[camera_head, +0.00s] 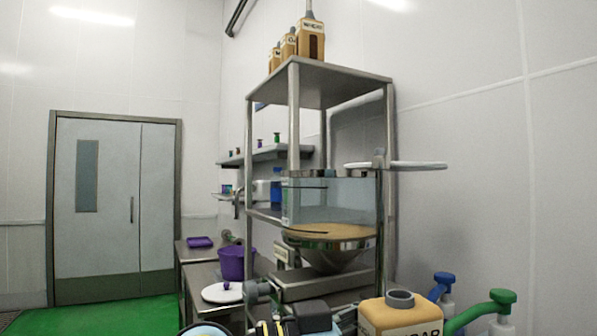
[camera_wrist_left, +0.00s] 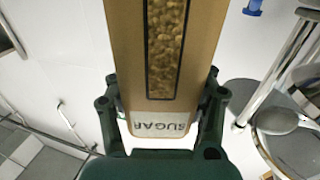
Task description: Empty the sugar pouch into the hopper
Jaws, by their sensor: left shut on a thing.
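The sugar pouch (camera_head: 400,317) is a tan pack with a grey round spout on top, at the bottom edge of the head view. In the left wrist view the pouch (camera_wrist_left: 125,45) shows a window of brown granules and a SUGAR label. My left gripper (camera_wrist_left: 160,115) is shut on it, with a dark green finger on each side. The hopper (camera_head: 338,262) is a metal cone with a tan top and a clear-walled box above it, in the steel frame. The pouch is in front of and below the hopper, to its right, apart from it. My right gripper is not in view.
Several tan packs (camera_head: 311,40) stand on the frame's top shelf. A pale disc (camera_head: 420,166) juts out right of the frame. Pump bottles with a blue top (camera_head: 443,281) and a green top (camera_head: 497,297) are at lower right. A purple bucket (camera_head: 234,264) stands on the left bench.

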